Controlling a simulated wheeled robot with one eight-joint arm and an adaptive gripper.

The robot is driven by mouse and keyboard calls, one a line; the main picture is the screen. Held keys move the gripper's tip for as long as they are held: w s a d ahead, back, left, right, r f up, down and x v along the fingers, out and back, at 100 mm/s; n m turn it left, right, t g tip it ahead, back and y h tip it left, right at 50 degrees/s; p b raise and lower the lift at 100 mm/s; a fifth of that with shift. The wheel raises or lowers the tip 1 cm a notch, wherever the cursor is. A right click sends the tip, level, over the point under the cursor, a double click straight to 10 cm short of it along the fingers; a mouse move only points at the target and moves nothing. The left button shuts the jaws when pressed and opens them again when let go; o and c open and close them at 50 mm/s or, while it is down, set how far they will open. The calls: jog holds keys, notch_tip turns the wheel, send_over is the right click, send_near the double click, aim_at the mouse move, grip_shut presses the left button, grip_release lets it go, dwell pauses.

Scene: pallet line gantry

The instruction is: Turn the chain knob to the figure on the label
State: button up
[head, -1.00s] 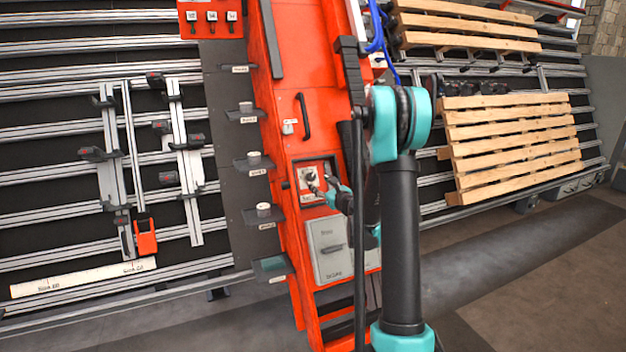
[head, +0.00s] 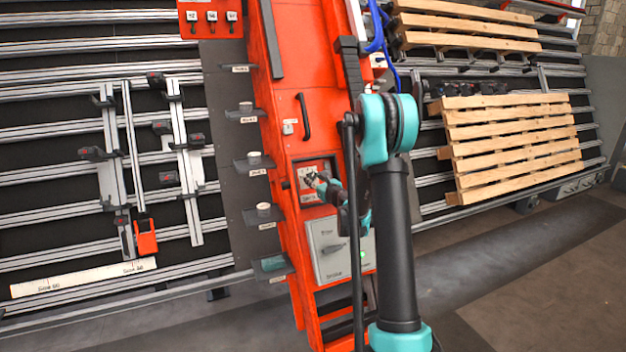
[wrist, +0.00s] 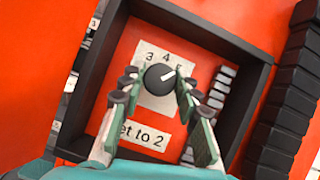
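The chain knob (wrist: 158,79) is round and black, inside a dark-framed recess in the red panel. Its white pointer line aims right and slightly up, towards a partly hidden figure that looks like 5. The dial plate (wrist: 152,103) shows 3 and 4 to the left of that figure; other figures are hidden. The label (wrist: 146,135) below is partly covered and reads "...et to 2". My gripper (wrist: 157,80) is open, one finger on each side of the knob; I cannot tell whether they touch it. In the head view my gripper (head: 314,180) reaches into the recess.
The dark recess frame (wrist: 238,125) stands close around my fingers. A grey box with a lever (head: 329,262) is just below the recess, and a black handle (head: 304,117) is above. Small shelves with round weights (head: 254,160) line the left side.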

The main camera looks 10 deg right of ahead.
jog(key=c, duration=0.5)
jog(key=shift+n+y, duration=0.3)
jog(key=n+g+y, duration=0.1)
jog(key=n, duration=0.2)
jog(key=n+g+y, duration=0.1)
jog(key=n, duration=0.3)
jog(key=shift+d+r+g, duration=0.1)
jog(key=shift+d+g, duration=0.1)
jog(key=shift+g, duration=0.2)
jog(key=n+g, duration=0.1)
jog(key=n, duration=0.2)
jog(key=n+g+y, duration=0.1)
jog(key=n+g, duration=0.1)
jog(key=n, duration=0.1)
jog(key=shift+w, duration=0.1)
jog(key=n+g, duration=0.1)
jog(key=n, duration=0.2)
jog(key=n+g, duration=0.2)
jog(key=n, duration=0.1)
jog(key=shift+r+n+h, duration=0.2)
jog(key=shift+n+h, duration=0.1)
jog(key=shift+h, duration=0.1)
jog(key=n+h, duration=0.1)
jog(key=n, duration=0.1)
jog(key=n+g+h, duration=0.1)
jog(key=n, duration=0.2)
jog(key=shift+a+g, duration=0.1)
jog(key=shift+g, duration=0.2)
jog(key=shift+h, duration=0.3)
